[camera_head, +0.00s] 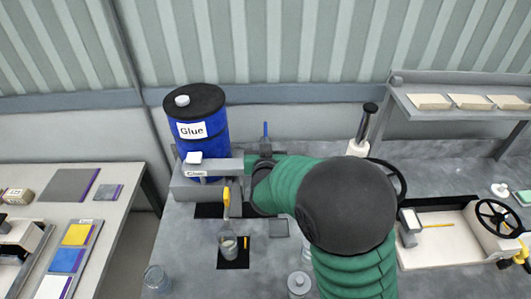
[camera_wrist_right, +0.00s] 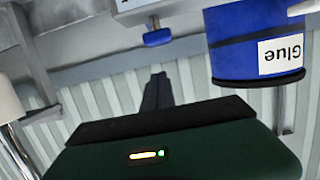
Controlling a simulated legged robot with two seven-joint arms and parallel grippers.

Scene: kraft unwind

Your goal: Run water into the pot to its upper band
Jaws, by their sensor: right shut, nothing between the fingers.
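A small clear pot (camera_head: 228,245) with greyish contents stands on a black square (camera_head: 243,260) on the bench; I cannot make out its bands or level. A yellow handle (camera_head: 227,197) shows just above it. My right gripper (camera_head: 265,151) is shut and empty, behind the pot and right of the glue drum. A blue lever (camera_head: 265,130) shows just beyond it. In the right wrist view a blue handle (camera_wrist_right: 157,37) appears ahead of my closed fingers (camera_wrist_right: 157,78), with a visible gap. My right arm covers part of the bench. My left gripper is out of view.
A blue drum (camera_head: 203,150) labelled Glue stands on a grey block at the back left. A clear jar (camera_head: 156,279) and a lidded container (camera_head: 299,284) stand near the front. A shelf (camera_head: 450,112) and a white machine tray (camera_head: 440,240) are at right. A side table (camera_head: 112,190) is at left.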

